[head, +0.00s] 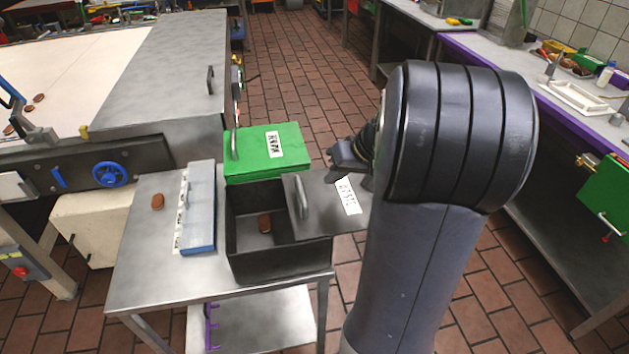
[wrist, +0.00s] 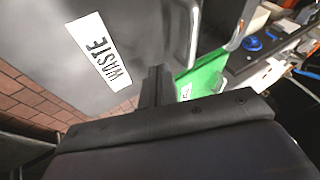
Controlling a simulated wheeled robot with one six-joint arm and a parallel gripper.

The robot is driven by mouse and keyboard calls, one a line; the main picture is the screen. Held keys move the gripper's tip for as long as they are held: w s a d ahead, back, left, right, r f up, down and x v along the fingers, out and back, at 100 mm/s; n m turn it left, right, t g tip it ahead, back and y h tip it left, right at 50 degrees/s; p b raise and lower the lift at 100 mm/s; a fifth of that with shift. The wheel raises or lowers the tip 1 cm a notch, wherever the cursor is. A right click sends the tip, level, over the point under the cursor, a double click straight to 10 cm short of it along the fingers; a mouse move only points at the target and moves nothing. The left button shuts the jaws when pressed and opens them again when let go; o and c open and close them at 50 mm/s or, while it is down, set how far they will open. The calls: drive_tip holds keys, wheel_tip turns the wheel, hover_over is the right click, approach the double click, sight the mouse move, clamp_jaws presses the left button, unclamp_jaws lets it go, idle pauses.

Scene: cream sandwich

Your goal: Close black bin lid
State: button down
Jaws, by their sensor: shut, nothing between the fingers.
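The black bin (head: 280,262) stands on the front right of the metal table, with one brown sandwich biscuit (head: 264,222) inside. Its dark lid (head: 325,208) has a metal handle and a white label, which reads WASTE in the wrist view. The lid lies askew over the right part of the bin and sticks out past its right side, so the left part of the bin is open. My gripper (head: 345,158) is at the far right edge of the lid; in the wrist view my gripper (wrist: 156,75) is shut and empty beside the lid (wrist: 130,30). I cannot tell whether they touch.
A green-lidded bin (head: 265,150) stands right behind the black bin. A blue-grey lidded box (head: 200,215) is to its left, with a loose biscuit (head: 157,201) on the table (head: 150,255). A conveyor machine (head: 150,80) is at the back left. Tiled floor is open behind.

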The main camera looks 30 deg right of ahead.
drive_tip(key=p, duration=0.1)
hover_over(314, 203)
drive_tip(key=shift+f, duration=1)
drive_tip(key=w+a+b, duration=0.2)
drive_tip(key=w+a, duration=0.2)
drive_tip(key=a, duration=1.1)
drive_tip(key=shift+w, duration=0.1)
drive_tip(key=shift+d+r, duration=0.1)
